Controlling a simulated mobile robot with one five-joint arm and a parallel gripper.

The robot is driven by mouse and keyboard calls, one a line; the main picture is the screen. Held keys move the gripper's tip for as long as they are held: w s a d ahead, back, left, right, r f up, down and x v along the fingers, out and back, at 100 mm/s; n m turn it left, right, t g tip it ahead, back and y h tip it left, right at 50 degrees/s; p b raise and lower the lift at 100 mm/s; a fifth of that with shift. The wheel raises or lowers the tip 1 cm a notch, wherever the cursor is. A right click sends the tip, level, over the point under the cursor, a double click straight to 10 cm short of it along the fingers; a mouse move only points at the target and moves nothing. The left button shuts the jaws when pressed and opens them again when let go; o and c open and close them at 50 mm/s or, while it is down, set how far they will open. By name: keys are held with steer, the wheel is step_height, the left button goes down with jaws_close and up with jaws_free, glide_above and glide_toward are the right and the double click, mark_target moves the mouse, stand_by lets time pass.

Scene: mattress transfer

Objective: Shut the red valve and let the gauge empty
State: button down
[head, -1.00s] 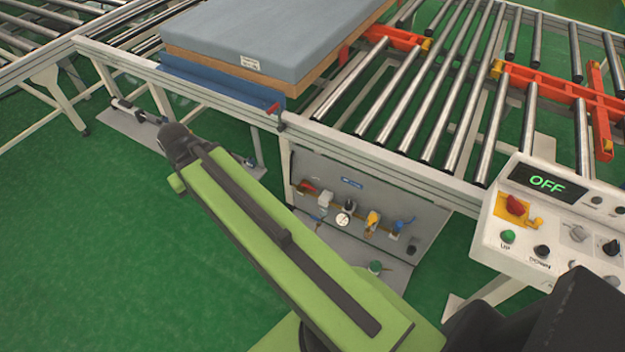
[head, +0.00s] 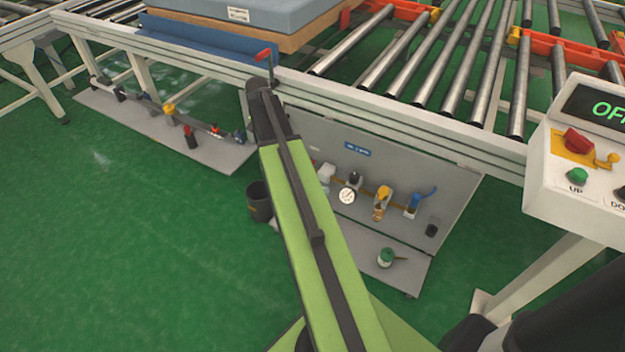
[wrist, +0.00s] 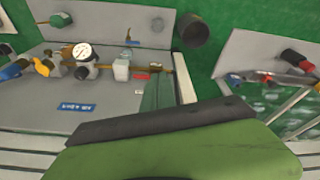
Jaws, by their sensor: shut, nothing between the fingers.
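The pneumatic panel stands under the conveyor. Its round white gauge (head: 347,196) shows in the head view and, upside down, in the wrist view (wrist: 82,51); its needle is too small to read. In the wrist view, a small red piece (wrist: 142,77) is near the brass pipe end, beside the white unit (wrist: 121,68). I cannot tell whether it is the red valve's handle or how it is turned. In the head view my green arm covers that left end of the panel. My gripper's fingers are not visible in either view.
Yellow (head: 383,196) and blue-handled (head: 420,202) fittings sit right of the gauge. A dark bucket (head: 260,202) stands left of the panel. The conveyor rail (head: 400,125) runs above, with a red lever (head: 263,55). The control box (head: 590,170) is at right. Green floor is clear at left.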

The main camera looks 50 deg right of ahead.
steer(key=s+d+f+m+h+b, duration=0.1)
steer(key=d+f+m+b, duration=0.1)
steer(key=d+f+b, duration=0.4)
steer(key=s+d+f+m+b, duration=0.15)
steer(key=d+f, duration=0.25)
steer(key=d, duration=0.5)
steer(key=b+x, duration=0.9)
steer(key=x, duration=0.1)
steer(key=shift+s+a+f, duration=0.1)
steer(key=shift+a+f, duration=0.05)
